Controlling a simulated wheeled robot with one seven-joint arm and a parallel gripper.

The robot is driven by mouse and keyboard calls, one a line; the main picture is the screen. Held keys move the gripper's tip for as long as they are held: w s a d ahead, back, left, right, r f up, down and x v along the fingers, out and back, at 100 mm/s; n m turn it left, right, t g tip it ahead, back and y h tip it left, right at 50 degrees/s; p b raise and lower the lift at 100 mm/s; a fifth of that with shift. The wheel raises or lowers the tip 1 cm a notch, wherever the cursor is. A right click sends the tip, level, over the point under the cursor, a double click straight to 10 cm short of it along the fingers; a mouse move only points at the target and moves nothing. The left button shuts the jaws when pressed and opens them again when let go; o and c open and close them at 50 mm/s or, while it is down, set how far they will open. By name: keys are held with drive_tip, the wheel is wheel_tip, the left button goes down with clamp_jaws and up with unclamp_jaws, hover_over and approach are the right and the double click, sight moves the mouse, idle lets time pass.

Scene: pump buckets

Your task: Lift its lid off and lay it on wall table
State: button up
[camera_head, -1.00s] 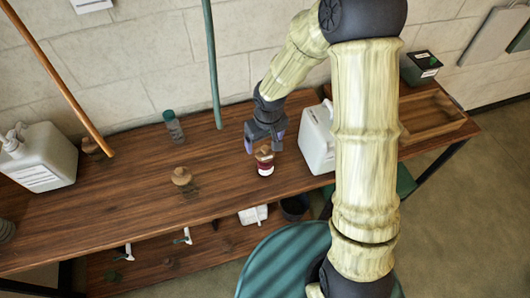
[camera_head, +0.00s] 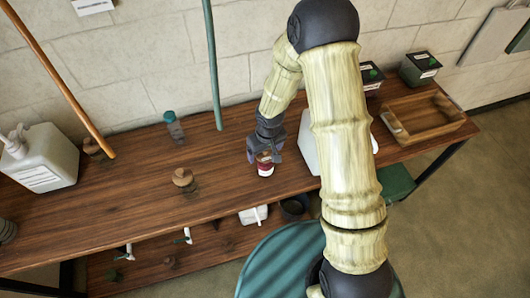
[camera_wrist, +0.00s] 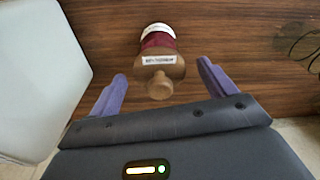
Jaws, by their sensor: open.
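A small jar (camera_head: 265,170) with a white and dark red body and a brown knobbed lid (camera_wrist: 162,72) stands on the wooden wall table (camera_head: 120,200). In the wrist view, the jar (camera_wrist: 157,40) is ahead of my gripper, with the lid's knob toward me and a small label on the lid's edge. My gripper (camera_head: 262,152) is open just over the jar; in the wrist view its purple fingers (camera_wrist: 161,76) lie to either side of the knob, apart from it. My gripper partly hides the lid in the head view.
A white container (camera_head: 307,145) stands close right of the jar, partly behind my arm. A brown knobbed piece (camera_head: 183,179) and a teal-capped bottle (camera_head: 174,127) are to the left. A wooden tray (camera_head: 425,118) is at right. Table between the jar and the brown piece is clear.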

drive_tip(key=shift+f, duration=0.1)
idle(0.4)
drive_tip(key=c, duration=1.1)
